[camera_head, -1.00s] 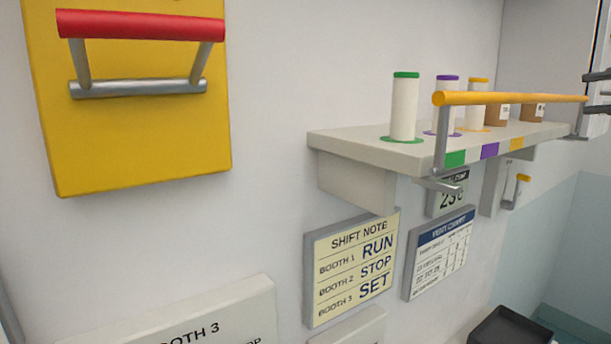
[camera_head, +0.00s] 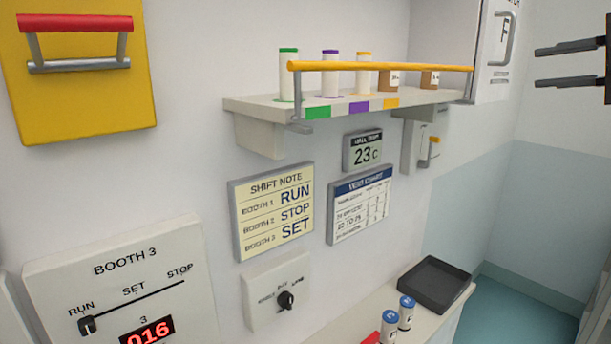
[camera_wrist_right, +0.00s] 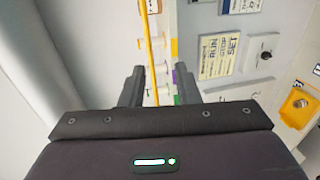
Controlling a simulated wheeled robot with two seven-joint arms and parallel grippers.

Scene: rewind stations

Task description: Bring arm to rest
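My right gripper (camera_head: 572,64) is at the upper right edge of the head view, its two dark fingers apart with nothing between them. In the right wrist view the same gripper (camera_wrist_right: 160,88) shows its two fingers spread. The shelf and its yellow rail lie beyond them, and I see no contact. Most of the right arm is outside the head view. My left gripper is in neither view.
A shelf (camera_head: 250,104) with a yellow rail (camera_head: 380,66) and several cylinders juts from the wall. A yellow panel (camera_head: 90,100) with a red handle (camera_head: 75,23) is at upper left. Below are the Booth 3 panel (camera_head: 120,290), a counter and a black tray (camera_head: 432,284).

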